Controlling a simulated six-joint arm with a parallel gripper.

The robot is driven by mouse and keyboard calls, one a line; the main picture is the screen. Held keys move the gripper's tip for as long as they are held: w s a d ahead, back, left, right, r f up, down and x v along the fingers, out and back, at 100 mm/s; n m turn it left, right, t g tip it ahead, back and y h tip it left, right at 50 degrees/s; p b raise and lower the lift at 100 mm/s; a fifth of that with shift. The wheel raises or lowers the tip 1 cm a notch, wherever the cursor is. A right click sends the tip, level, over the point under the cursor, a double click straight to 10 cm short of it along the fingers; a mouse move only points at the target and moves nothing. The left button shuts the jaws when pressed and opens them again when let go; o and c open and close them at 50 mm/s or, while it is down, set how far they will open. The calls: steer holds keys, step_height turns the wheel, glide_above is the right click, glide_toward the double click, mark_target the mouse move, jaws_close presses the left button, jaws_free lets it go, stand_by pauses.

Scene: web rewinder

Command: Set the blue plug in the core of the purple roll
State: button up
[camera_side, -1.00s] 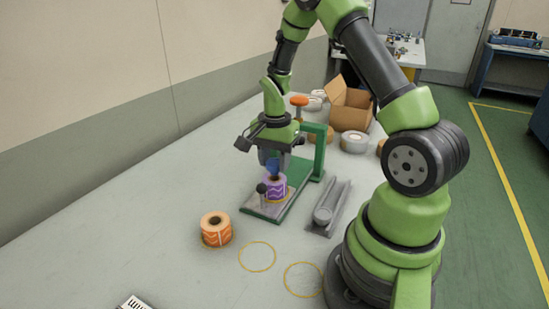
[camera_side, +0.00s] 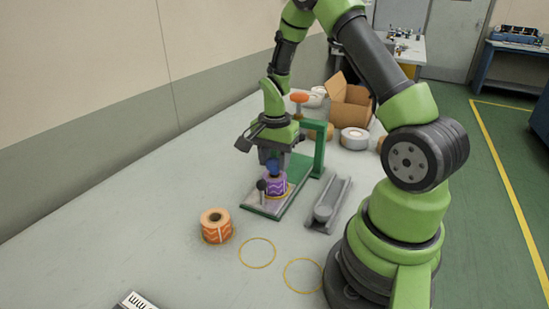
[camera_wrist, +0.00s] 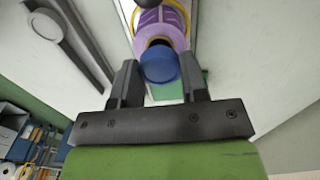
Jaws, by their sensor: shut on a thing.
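My gripper (camera_side: 271,157) points down over the purple roll (camera_side: 275,186) and is shut on the blue plug (camera_wrist: 160,66). In the wrist view the plug sits between the two dark fingers and overlaps the near side of the roll's core opening. The purple roll (camera_wrist: 160,20) shows a brown core rim behind the plug. In the side view the plug is at the roll's top, partly hidden by the fingers; I cannot tell whether its lower end is inside the core. The roll stands upright on the plate of the green fixture (camera_side: 292,197).
A black-knobbed post (camera_side: 261,186) stands close to the roll. An orange roll (camera_side: 216,226) stands at front left, a grey trough (camera_side: 328,205) to the right. Yellow rings (camera_side: 257,252) mark bare table.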

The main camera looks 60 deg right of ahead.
steer(key=shift+f, duration=0.55)
stand_by(0.4)
steer(key=o, duration=1.3)
steer(key=shift+r, duration=3.75)
